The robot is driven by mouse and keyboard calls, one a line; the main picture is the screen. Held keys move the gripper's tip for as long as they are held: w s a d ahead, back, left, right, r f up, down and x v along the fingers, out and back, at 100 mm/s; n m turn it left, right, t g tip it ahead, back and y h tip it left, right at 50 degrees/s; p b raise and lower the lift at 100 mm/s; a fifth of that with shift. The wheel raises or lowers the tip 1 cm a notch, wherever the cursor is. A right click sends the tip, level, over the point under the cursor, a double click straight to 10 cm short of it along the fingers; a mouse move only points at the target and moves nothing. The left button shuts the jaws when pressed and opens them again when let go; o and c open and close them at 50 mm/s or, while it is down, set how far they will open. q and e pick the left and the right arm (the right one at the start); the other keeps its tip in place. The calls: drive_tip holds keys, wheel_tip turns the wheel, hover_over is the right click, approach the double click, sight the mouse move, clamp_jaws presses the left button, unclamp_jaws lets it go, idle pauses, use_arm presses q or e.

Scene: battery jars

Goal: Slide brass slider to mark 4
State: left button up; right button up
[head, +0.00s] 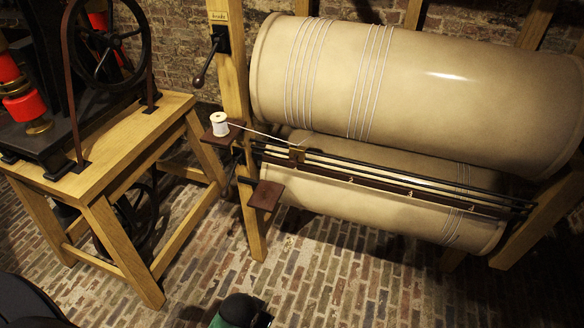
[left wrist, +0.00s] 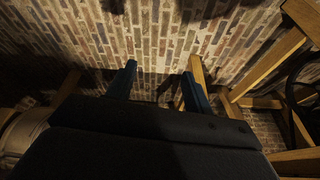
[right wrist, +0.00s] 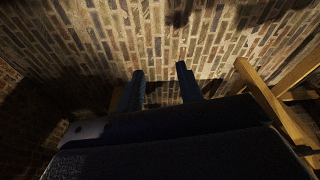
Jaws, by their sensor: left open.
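The small brass slider (head: 297,154) sits near the left end of the dark rails (head: 400,187) in front of the large jars. A pale thread runs to it from a white spool (head: 220,124) on a small shelf. Several small pale marks show along the rail's front; their numbers are too small to read. My left gripper (left wrist: 160,80) shows in the left wrist view with its two blue fingers apart and nothing between them. My right gripper (right wrist: 160,78) is also open and empty in the right wrist view. Neither gripper is at the slider; both wrist views face brick paving.
A large cream cylinder (head: 430,75) with thread windings lies above the rails and another (head: 380,208) below. A wooden post (head: 236,60) with a crank handle (head: 203,72) stands left. A wooden table (head: 130,150) holds a wheeled machine. The brick floor in front is mostly clear.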

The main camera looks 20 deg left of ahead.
use_arm(q)
drive_tip(key=w+a+r+t, duration=0.1)
drive_tip(key=w+r+t, duration=0.1)
drive_tip(key=w+r, duration=0.35)
use_arm(e)
wheel_tip(320, 180, up, 4)
use_arm(q)
drive_tip(key=m+t+h+b, duration=0.1)
drive_tip(key=m+t, duration=0.3)
drive_tip(key=t, duration=0.8)
approach(292, 165)
drive_tip(key=w, duration=0.5)
drive_tip(key=w+p, duration=0.1)
drive_tip(key=w, duration=0.3)
drive_tip(key=shift+w+d+f+p, duration=0.1)
drive_tip(key=shift+d+f+p, duration=0.05)
drive_tip(key=shift+d+p, duration=0.2)
drive_tip(key=shift+w+f, duration=0.1)
drive_tip(key=shift+w, duration=0.45)
use_arm(e)
drive_tip(key=s+a+f, duration=0.1)
drive_tip(key=a+f, duration=0.1)
drive_tip(key=f, duration=0.5)
drive_tip(key=s+a+f+g, duration=0.1)
drive_tip(key=s+a+f, duration=0.1)
drive_tip(key=f, duration=0.6)
drive_tip(key=shift+s+f+y, duration=0.15)
drive_tip(key=shift+f+y, duration=0.05)
drive_tip(key=shift+y, duration=0.1)
